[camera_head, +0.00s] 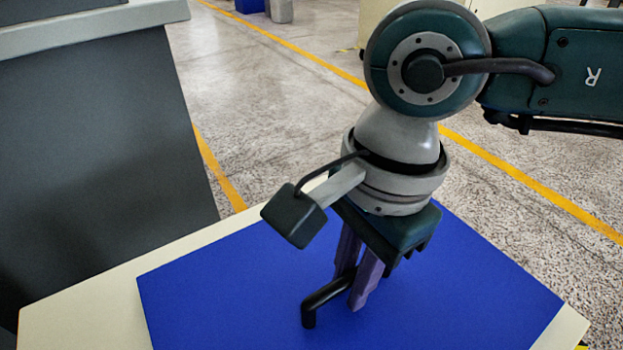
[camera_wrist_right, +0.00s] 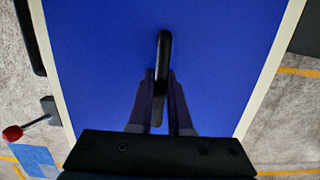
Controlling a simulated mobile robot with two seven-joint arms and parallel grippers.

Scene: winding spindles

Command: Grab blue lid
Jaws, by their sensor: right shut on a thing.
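The blue lid (camera_head: 230,300) is a large flat blue panel lying on a cream-edged surface. A bent black handle (camera_head: 322,293) stands up from it. My right gripper (camera_head: 353,288) points down over the lid, its purple fingers closed on the handle. The wrist view shows the handle (camera_wrist_right: 164,52) running between the two fingers (camera_wrist_right: 161,80), with the blue lid (camera_wrist_right: 95,60) spread out beneath. The far finger is partly hidden in the head view. My left gripper is not in view.
The cream rim (camera_head: 85,305) shows around the lid. A dark grey cabinet (camera_head: 100,140) with a pale top stands at the left. Speckled floor with yellow lines (camera_head: 530,185) lies beyond. A red-knobbed lever (camera_wrist_right: 13,133) shows at the wrist view's left.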

